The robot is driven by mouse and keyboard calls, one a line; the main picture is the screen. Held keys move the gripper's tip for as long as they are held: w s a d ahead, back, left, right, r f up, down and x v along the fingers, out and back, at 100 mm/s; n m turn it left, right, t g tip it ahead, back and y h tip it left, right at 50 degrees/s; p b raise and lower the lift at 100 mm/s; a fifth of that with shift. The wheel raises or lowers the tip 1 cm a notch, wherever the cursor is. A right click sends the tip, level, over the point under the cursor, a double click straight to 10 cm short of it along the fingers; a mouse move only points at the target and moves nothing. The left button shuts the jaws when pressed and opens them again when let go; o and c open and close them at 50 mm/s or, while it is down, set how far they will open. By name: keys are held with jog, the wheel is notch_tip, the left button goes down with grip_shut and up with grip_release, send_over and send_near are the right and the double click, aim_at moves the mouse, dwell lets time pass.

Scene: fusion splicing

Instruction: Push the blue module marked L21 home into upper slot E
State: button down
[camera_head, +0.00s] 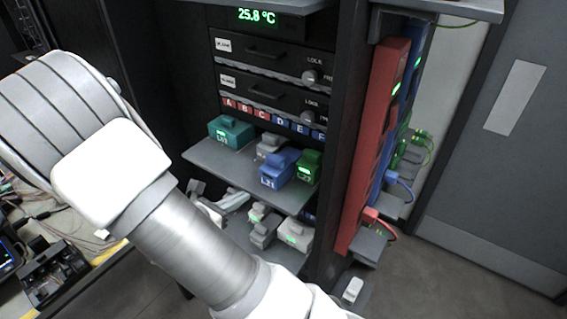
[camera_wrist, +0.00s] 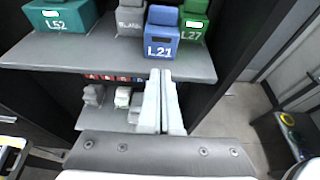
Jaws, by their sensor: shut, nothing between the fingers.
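The blue module L21 (camera_head: 278,170) stands on the upper shelf, under the slot label strip with red A to C and blue D to F. It juts farther forward than the grey module beside it. In the wrist view L21 (camera_wrist: 163,47) is at top centre, its marked front facing me. My gripper (camera_wrist: 161,73) has its two pale fingers together, empty, with the tips just below and in front of L21's front face. I cannot tell whether they touch it. The back of L21 and the slot E opening are hidden.
Green L27 (camera_head: 308,167) stands close on L21's right; a grey module (camera_head: 270,146) is on its left. Teal L52 (camera_head: 231,132) is at the shelf's left. The upper shelf (camera_wrist: 60,52) has bare room at its front. A lower shelf holds several pale modules. A dark post (camera_head: 345,150) bounds the right.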

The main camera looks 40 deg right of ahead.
jog(key=b, duration=0.2)
send_near(270, 181)
jog(key=shift+w+d+f, duration=0.75)
jog(key=shift+d+f, duration=0.25)
jog(key=shift+f, duration=0.2)
jog(key=shift+w+d+b, duration=0.5)
jog(key=shift+w+d, duration=0.15)
jog(key=shift+d, duration=1.1)
jog(key=shift+w+d+b, duration=0.55)
jog(key=shift+w+d, duration=0.1)
jog(key=shift+d, duration=1.15)
jog(key=shift+w+d+b, duration=0.5)
jog(key=shift+w+d, duration=0.15)
jog(key=shift+d, duration=1.1)
jog(key=shift+s+a+p, duration=0.2)
jog(key=shift+s+a, duration=0.25)
jog(key=shift+a, duration=0.85)
jog(key=shift+s+a+p, duration=0.25)
jog(key=shift+s+a, duration=0.25)
jog(key=shift+a, duration=0.75)
jog(key=shift+s+a+p, duration=0.2)
jog(key=shift+s+a, duration=0.25)
jog(key=shift+a, duration=0.85)
jog(key=shift+r, duration=0.1)
